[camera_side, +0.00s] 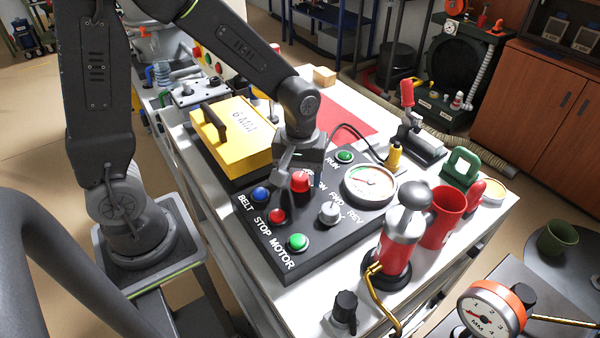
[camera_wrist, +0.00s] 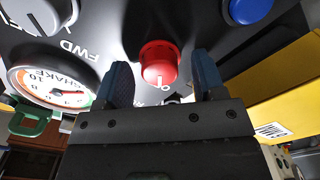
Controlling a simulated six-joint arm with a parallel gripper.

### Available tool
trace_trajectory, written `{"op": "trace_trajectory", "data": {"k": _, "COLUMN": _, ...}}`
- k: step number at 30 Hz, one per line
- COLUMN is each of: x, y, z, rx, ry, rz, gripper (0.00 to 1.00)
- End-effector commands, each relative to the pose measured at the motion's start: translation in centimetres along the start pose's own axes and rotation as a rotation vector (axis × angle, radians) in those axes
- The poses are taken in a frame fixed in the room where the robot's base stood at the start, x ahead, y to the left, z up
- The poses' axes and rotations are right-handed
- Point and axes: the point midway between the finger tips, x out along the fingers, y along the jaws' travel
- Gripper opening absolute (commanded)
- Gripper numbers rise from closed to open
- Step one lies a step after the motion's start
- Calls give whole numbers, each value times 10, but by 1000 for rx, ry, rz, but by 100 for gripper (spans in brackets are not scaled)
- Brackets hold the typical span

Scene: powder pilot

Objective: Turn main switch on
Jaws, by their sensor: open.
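A red knob (camera_side: 300,181) stands on the black control panel (camera_side: 330,240), by a partly hidden label ending in "ON"; I take it as the main switch. In the wrist view the red knob (camera_wrist: 158,62) shows a white mark on its face and lies between the two fingers of my gripper (camera_wrist: 163,78), with gaps on both sides. My gripper (camera_side: 285,170) is open and empty, close to the knob in the side view. I cannot tell whether the fingertips reach around it.
The panel also holds a blue button (camera_side: 261,194), a red button (camera_side: 277,216), green buttons (camera_side: 297,242), a grey FWD/REV knob (camera_side: 329,212) and a dial (camera_side: 370,186). A yellow box (camera_side: 235,137) stands close behind left. A red-and-silver cylinder (camera_side: 397,245) stands at right.

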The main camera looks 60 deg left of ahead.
Motion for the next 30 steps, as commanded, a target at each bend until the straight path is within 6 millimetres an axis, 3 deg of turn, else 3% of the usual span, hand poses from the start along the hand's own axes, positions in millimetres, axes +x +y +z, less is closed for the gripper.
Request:
{"op": "trace_trajectory", "data": {"k": 6, "x": 0, "y": 0, "z": 0, "rx": 0, "ry": 0, "rz": 0, "gripper": 61}}
{"op": "trace_trajectory", "data": {"k": 21, "x": 0, "y": 0, "z": 0, "rx": 0, "ry": 0, "rz": 0, "gripper": 15}}
{"op": "trace_trajectory", "data": {"k": 30, "x": 0, "y": 0, "z": 0, "rx": 43, "ry": -1, "rz": 0, "gripper": 14}}
